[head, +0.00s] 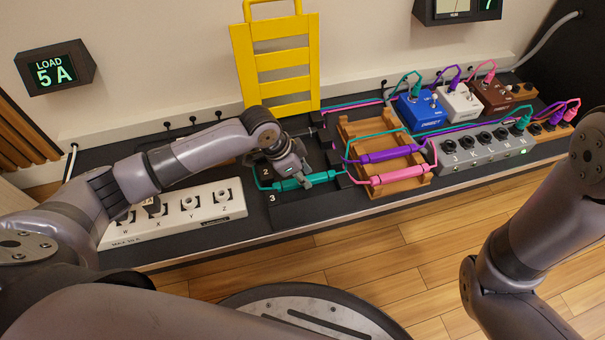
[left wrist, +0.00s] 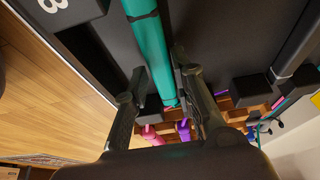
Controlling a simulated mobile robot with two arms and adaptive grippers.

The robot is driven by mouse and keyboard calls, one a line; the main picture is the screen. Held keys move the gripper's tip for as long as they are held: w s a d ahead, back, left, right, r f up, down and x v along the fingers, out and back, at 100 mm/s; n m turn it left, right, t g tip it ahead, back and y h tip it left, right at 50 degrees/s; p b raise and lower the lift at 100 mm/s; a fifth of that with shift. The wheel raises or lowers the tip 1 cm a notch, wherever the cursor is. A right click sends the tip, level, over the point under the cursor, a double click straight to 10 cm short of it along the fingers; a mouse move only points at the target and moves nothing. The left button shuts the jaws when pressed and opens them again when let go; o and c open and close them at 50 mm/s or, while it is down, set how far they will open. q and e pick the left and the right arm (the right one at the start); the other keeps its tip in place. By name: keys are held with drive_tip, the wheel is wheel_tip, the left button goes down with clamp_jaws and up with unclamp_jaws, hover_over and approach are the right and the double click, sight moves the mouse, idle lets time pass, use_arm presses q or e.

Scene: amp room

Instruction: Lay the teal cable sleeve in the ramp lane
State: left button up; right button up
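The teal cable sleeve (head: 291,184) is at the black ramp board (head: 285,214), beside the white "3" and in front of the "2". In the left wrist view the sleeve (left wrist: 151,48) runs lengthwise between my left gripper's fingers. The gripper hides part of the lanes. My right gripper is out of view; only its arm shows.
A wooden rack (head: 408,187) right of the ramp holds a purple sleeve (head: 385,155) and a pink sleeve (head: 398,176). A white switch strip (head: 185,212) lies left. A grey socket strip (head: 485,149) and pedals stand right. A yellow slatted panel (head: 277,62) stands behind.

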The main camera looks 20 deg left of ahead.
use_arm(q)
drive_tip(key=o, duration=0.4)
drive_tip(key=shift+c, duration=0.2)
drive_tip(key=v, duration=1.2)
drive_tip(key=shift+w+d, duration=0.1)
